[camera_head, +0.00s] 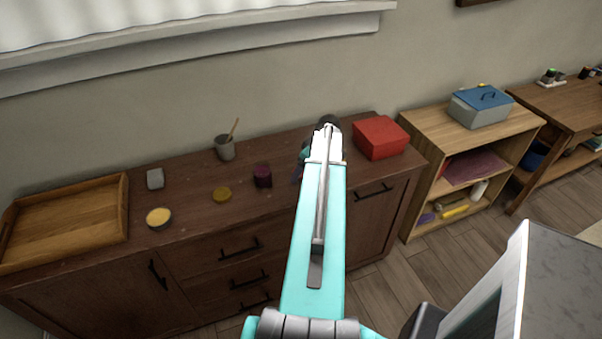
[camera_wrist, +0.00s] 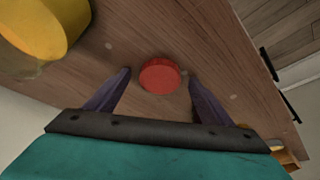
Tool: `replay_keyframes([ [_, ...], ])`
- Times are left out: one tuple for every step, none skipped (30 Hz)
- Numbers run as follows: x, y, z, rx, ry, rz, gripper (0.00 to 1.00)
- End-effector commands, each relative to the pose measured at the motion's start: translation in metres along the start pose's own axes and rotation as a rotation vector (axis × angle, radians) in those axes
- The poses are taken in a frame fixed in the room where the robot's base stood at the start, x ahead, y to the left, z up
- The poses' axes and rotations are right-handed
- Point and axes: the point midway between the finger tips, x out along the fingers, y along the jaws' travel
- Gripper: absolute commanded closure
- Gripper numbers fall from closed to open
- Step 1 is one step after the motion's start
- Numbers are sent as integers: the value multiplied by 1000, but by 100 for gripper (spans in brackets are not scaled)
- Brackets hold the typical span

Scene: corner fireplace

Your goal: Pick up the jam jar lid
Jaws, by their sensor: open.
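A flat, round red lid (camera_wrist: 159,77), which I take for the jam jar lid, lies on the brown wooden cabinet top in the wrist view. My gripper (camera_wrist: 159,72) is open, with one dark finger on the left of the lid and one on the right. The lid shows between the fingertips with small gaps beside it. I cannot tell how high the fingertips are above the wood. In the head view my arm hides most of the gripper and the lid cannot be made out clearly.
A large yellow object (camera_wrist: 38,28) stands left of the lid in the wrist view.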

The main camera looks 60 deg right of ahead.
Motion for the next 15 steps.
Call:
replay_keyframes([
  [0,0,0,0,0,0,25],
  [0,0,0,0,0,0,25],
  [0,0,0,0,0,0,25],
  [0,0,0,0,0,0,25],
  [0,0,0,0,0,0,25],
  [0,0,0,0,0,0,25],
  [0,0,0,0,0,0,25],
  [0,0,0,0,0,0,25],
  [0,0,0,0,0,0,31],
  [0,0,0,0,0,0,36],
  [0,0,0,0,0,0,42],
  [0,0,0,0,0,0,48],
  [0,0,0,0,0,0,53],
  [0,0,0,0,0,0,58],
  [0,0,0,0,0,0,65],
])
